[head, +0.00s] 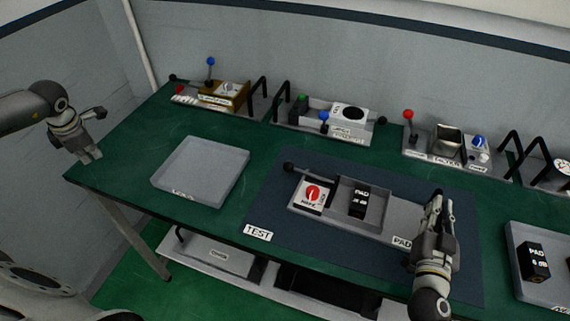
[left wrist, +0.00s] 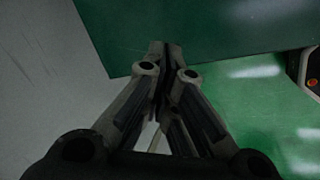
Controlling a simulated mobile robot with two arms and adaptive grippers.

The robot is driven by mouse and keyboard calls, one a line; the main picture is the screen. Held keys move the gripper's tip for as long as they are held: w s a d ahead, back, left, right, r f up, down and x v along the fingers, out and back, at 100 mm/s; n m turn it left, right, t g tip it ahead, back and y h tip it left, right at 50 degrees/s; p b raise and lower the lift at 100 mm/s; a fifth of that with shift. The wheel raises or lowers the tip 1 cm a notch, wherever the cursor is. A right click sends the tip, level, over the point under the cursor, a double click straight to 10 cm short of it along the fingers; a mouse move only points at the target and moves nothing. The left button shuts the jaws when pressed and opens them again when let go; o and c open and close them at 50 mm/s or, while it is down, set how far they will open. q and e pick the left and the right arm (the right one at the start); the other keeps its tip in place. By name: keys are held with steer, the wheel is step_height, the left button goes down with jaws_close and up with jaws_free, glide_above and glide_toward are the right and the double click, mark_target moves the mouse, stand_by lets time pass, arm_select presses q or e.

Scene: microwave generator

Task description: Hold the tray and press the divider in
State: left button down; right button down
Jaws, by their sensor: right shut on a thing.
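The long grey tray (head: 376,225) lies on the dark blue mat, with a black PAD block (head: 359,201) in its middle compartment. A plate with a red mark (head: 313,195) is at its left end, beside a black-knobbed lever (head: 290,167). I cannot make out a separate divider. My right gripper (head: 436,200) is at the tray's right end, shut, apparently on that end; the contact is hidden. My left gripper (head: 91,156) is beyond the table's left edge, away from the tray. In the left wrist view its fingertips (left wrist: 165,46) are together and empty.
An empty light-grey tray (head: 202,172) is on the green table (head: 130,152). Lever fixtures with black handles (head: 345,118) line the back. Another tray (head: 550,290) with a PAD block (head: 534,262) is at the right. The blue mat (head: 262,208) has free room left of the long tray.

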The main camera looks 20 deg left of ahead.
arm_select(q)
steer(key=w+d+r+m+t+h, duration=0.3)
steer(key=w+d+t+h, duration=0.1)
steer(key=w+d, duration=0.65)
steer(key=w+d+r+m+t+h, duration=0.3)
steer(key=w+d+h, duration=0.1)
steer(key=w+d, duration=0.6)
steer(key=s+d+f+m+g+h, duration=0.2)
steer(key=d+h, duration=0.1)
steer(key=d, duration=0.6)
steer(key=s+d+f+m+g+h, duration=0.1)
steer(key=s+d+f+m+h, duration=0.15)
steer(key=d, duration=0.65)
steer(key=shift+n, duration=0.35)
steer(key=shift+w+d+f, duration=0.55)
steer(key=shift+d+f, duration=0.45)
steer(key=shift+f, duration=0.2)
steer(key=shift+w+d+f, duration=0.55)
steer(key=shift+d+f, duration=0.45)
steer(key=shift+f, duration=0.2)
steer(key=shift+w+d+f, duration=0.55)
steer(key=shift+d+f, duration=0.45)
steer(key=shift+f, duration=0.2)
steer(key=shift+d, duration=0.1)
